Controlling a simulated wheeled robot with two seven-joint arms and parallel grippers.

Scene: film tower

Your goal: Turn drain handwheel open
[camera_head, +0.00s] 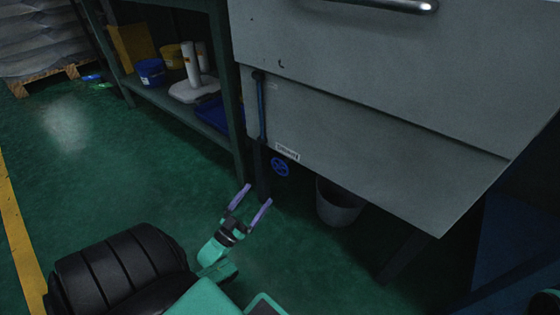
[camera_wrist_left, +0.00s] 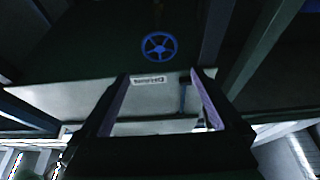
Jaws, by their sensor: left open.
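The drain handwheel is a small blue spoked wheel (camera_head: 280,167) under the lower edge of the grey cabinet, just below a white label (camera_head: 287,152). In the left wrist view the blue wheel (camera_wrist_left: 159,46) shows at the upper middle, with the white label (camera_wrist_left: 148,81) below it. My left gripper (camera_head: 251,199) is open and empty, with two purple fingers pointing up toward the cabinet. It is below and left of the wheel and apart from it. The fingers also show in the left wrist view (camera_wrist_left: 158,100). My right gripper is not in view.
The grey cabinet (camera_head: 370,120) overhangs the floor. A lever (camera_head: 261,105) hangs on its left side. A grey bucket (camera_head: 338,204) stands beneath it. A green shelf (camera_head: 190,118) with containers stands at left. Green floor (camera_head: 90,185) is clear at left.

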